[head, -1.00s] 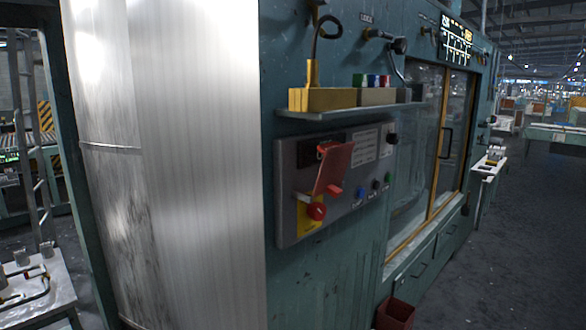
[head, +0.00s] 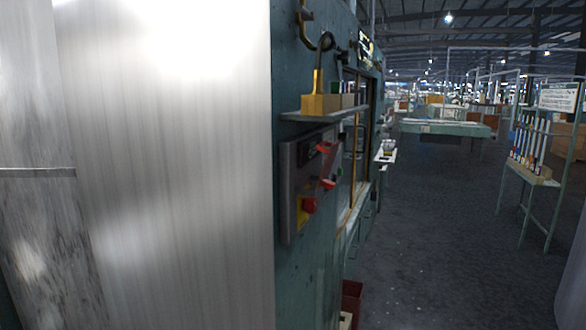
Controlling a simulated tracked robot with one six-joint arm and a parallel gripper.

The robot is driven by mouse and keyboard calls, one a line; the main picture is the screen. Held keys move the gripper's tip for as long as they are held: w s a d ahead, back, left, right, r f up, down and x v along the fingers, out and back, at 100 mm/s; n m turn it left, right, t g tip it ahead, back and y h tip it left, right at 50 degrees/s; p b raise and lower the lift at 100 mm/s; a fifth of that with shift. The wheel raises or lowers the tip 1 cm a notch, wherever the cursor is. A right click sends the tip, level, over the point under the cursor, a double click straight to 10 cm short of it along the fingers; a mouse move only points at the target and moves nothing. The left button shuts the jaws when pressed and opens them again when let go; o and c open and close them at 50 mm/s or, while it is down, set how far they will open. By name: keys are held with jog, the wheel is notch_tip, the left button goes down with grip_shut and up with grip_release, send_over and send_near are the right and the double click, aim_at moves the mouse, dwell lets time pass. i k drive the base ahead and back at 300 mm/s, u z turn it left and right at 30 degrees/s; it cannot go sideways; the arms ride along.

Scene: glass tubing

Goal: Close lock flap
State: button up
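The lock flap is a red plate (head: 327,149) on the grey control panel (head: 290,222), seen nearly edge-on in the head view. It stands tilted out from the panel near its top. Below it is a smaller red piece (head: 328,184), and lower still a red round knob (head: 309,205) on a yellow plate. The panel is fixed to the teal machine wall (head: 310,270). My gripper is not in view.
A large shiny metal surface (head: 165,180) fills the left side. A shelf (head: 315,117) with a yellow block (head: 318,103) juts out above the panel. A dark red bin (head: 352,300) stands low by the machine. Open floor (head: 440,250) lies right, with a tube rack (head: 533,165) beyond.

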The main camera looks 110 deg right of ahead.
aim_at(331, 153)
jog(key=z, duration=0.05)
jog(key=i, duration=0.25)
jog(key=z, duration=4.4)
